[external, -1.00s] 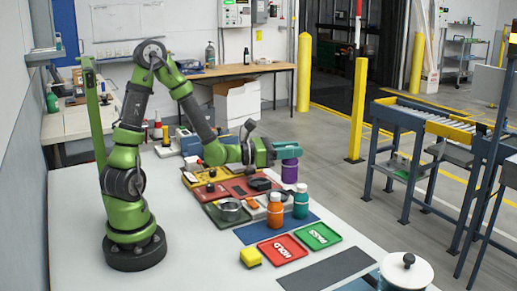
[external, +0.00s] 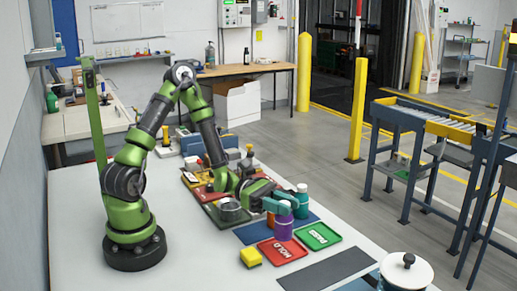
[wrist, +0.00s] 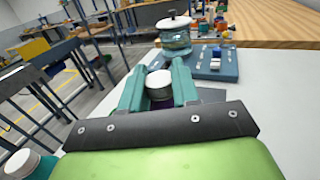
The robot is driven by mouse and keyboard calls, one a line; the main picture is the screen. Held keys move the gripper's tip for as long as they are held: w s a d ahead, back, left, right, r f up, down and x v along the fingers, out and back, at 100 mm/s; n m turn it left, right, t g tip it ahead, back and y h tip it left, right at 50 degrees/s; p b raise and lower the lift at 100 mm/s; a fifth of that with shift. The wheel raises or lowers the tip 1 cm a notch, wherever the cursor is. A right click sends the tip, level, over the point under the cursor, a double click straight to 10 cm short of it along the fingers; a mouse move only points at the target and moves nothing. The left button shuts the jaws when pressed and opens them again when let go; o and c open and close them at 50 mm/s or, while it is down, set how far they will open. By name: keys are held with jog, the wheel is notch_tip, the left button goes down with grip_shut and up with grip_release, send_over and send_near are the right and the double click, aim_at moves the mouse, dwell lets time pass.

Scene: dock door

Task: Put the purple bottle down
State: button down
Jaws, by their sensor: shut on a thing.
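The purple bottle (external: 283,229) is upright between the teal fingers of my gripper (external: 288,203), which are shut on it near its white cap. In the external view its lower end overlaps the far edge of the red HOLD tray (external: 290,254); I cannot tell whether it touches anything below. In the wrist view the white cap (wrist: 158,79) shows between the two fingers (wrist: 158,90), with a little purple below it.
The green PASS tray (external: 320,237) lies right of the red tray. A teal bottle (external: 301,203) stands just behind the gripper, and an orange bottle (external: 270,219) is partly hidden beside it. A yellow sponge (external: 251,257) and a lidded jar (external: 405,273) are nearer the front.

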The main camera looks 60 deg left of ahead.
aim_at(284, 218)
jog(key=shift+f, duration=2)
jog(key=c, duration=0.8)
grip_release()
jog(key=shift+f, duration=0.1)
jog(key=v, duration=1.2)
